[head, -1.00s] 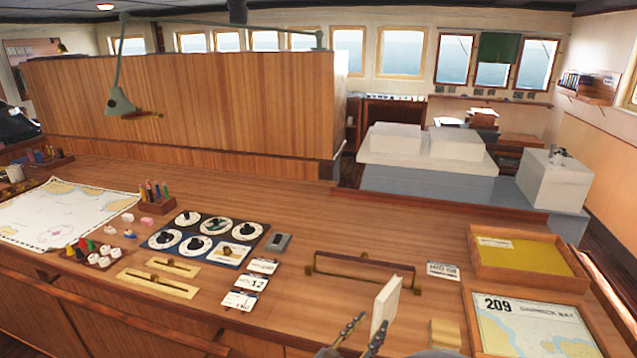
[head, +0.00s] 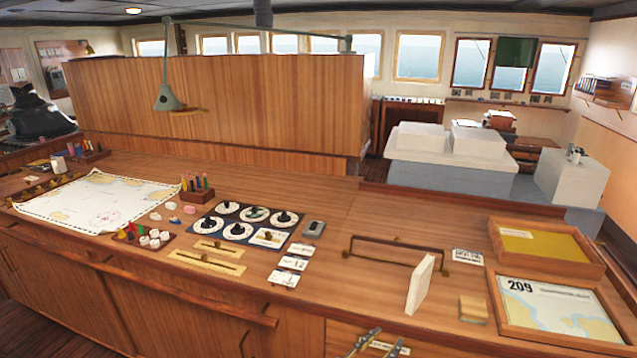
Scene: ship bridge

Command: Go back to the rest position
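My gripper (head: 372,343) shows at the bottom edge of the head view, in front of the wooden chart counter (head: 310,258). Its two fingers are apart with nothing between them. The rest of the gripper and the arm are below the frame. A cream upright block (head: 420,284) stands on the counter behind and to the right of the gripper, apart from it.
A small wooden block (head: 473,309), a chart tray (head: 497,318) and a yellow-lined tray (head: 497,256) lie to the right. A dark rail (head: 398,244) stands behind the cream block. The dial panel (head: 246,222) and chart (head: 95,204) are to the left.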

